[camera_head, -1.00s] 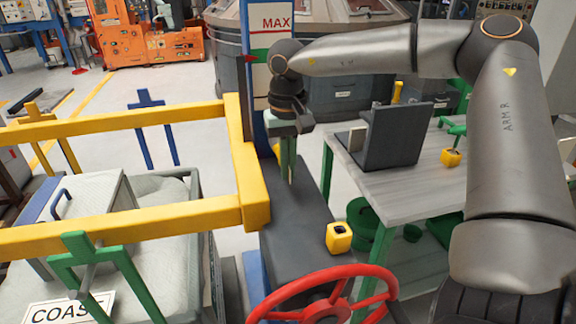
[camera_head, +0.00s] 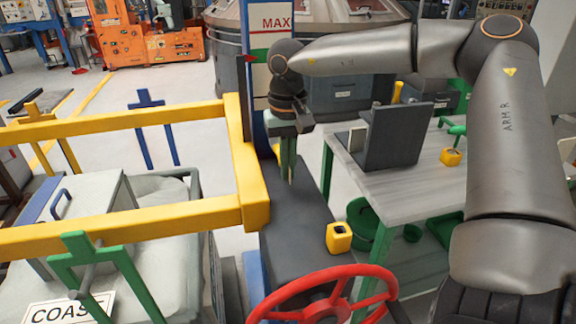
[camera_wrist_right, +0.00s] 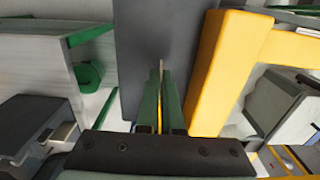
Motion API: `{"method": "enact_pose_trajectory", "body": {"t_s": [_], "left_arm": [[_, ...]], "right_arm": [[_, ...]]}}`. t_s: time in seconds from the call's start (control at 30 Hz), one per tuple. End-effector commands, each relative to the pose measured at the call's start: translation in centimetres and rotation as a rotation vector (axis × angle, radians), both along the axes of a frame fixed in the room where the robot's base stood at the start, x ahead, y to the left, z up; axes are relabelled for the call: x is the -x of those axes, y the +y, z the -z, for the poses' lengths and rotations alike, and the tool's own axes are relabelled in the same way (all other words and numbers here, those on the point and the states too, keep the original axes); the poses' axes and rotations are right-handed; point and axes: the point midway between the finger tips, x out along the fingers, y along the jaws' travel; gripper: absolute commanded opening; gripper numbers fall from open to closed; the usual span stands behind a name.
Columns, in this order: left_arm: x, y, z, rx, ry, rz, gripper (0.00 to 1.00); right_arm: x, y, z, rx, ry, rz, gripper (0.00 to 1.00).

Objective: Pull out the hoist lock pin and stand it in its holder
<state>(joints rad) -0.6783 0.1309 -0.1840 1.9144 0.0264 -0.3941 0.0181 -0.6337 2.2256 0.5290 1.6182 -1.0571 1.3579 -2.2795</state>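My right gripper (camera_head: 289,175) points down above the dark grey surface, just right of the yellow frame's end. Its green fingers are close together; in the right wrist view (camera_wrist_right: 160,95) a thin yellowish strip shows between them, and I cannot tell whether it is a held thing. I cannot make out the hoist lock pin for certain. A yellow block with a dark opening in its top (camera_head: 339,237), possibly a holder, stands on the dark surface (camera_head: 296,232). A similar yellow block (camera_head: 451,157) sits on the grey table. My left gripper is not in view.
The yellow frame (camera_head: 254,185) is close left of my right gripper. A red handwheel (camera_head: 358,271) is at the front. The grey table (camera_head: 396,192) at right carries a dark upright box (camera_head: 398,135). A green bin (camera_head: 362,215) stands under it.

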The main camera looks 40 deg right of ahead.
Motion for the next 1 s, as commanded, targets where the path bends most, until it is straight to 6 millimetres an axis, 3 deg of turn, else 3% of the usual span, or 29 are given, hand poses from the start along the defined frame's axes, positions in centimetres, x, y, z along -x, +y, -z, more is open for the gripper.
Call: {"method": "enact_pose_trajectory", "body": {"t_s": [1.0], "left_arm": [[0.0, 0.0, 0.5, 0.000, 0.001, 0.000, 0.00]], "right_arm": [[1.2, 0.7, 0.0, -0.001, 0.000, -0.001, 0.00]]}}
